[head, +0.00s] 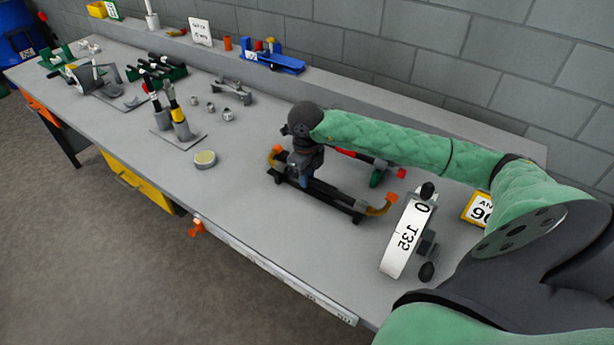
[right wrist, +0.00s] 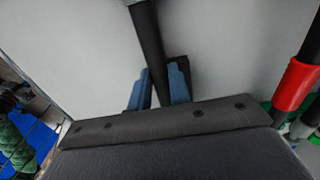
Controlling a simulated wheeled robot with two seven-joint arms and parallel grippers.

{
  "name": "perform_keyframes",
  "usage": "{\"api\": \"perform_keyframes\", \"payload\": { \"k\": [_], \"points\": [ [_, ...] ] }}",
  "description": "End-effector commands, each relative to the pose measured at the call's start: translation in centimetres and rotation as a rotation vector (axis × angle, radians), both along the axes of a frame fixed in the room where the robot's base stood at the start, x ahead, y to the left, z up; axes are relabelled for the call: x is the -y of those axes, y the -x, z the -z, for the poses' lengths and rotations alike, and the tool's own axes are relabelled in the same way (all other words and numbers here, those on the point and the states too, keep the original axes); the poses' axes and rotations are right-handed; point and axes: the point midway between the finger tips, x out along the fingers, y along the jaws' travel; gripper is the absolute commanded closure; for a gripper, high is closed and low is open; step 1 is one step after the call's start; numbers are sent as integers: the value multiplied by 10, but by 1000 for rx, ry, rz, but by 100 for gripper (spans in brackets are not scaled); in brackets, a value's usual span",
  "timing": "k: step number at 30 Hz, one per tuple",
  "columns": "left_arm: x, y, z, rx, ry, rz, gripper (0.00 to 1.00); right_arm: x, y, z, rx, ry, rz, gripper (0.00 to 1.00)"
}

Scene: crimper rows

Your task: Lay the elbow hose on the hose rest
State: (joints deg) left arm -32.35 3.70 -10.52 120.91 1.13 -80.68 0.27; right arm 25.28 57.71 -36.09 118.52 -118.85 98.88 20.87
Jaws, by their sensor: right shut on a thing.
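The elbow hose (head: 333,193) is a dark tube with orange bent ends, one at the left near my gripper and one at the right. My right gripper (head: 306,178) points down and is shut on the hose near its left end. In the right wrist view the dark hose (right wrist: 147,40) runs between the blue fingertips (right wrist: 158,88). The hose rest (head: 357,217) looks like the dark support along and under the hose; much of it is hidden. I cannot tell whether the hose touches it or is just above. My left gripper is out of view.
A white curved gauge (head: 404,240) with black knobs stands close at the right. A yellow-edged sign (head: 477,208) is beyond it. A red-handled tool (head: 375,175) lies behind the hose. A round tin (head: 205,159) sits left; the bench between is clear.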

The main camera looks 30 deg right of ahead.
Motion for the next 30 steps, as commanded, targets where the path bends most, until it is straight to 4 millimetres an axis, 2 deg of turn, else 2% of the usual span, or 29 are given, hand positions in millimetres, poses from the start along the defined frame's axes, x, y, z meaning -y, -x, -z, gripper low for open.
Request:
{"api": "perform_keyframes", "payload": {
  "k": [14, 15, 18, 30],
  "points": [
    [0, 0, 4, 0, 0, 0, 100, 0, 0, 0, 0, 0, 0, 100],
    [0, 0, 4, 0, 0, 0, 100, 0, 0, 0, 1, 0, 0, 77],
    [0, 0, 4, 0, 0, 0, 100, 0, 0, 0, 0, 0, 0, 57],
    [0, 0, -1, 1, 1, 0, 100, 0, 0, 1, -1, 0, 0, 55]
  ]
}}
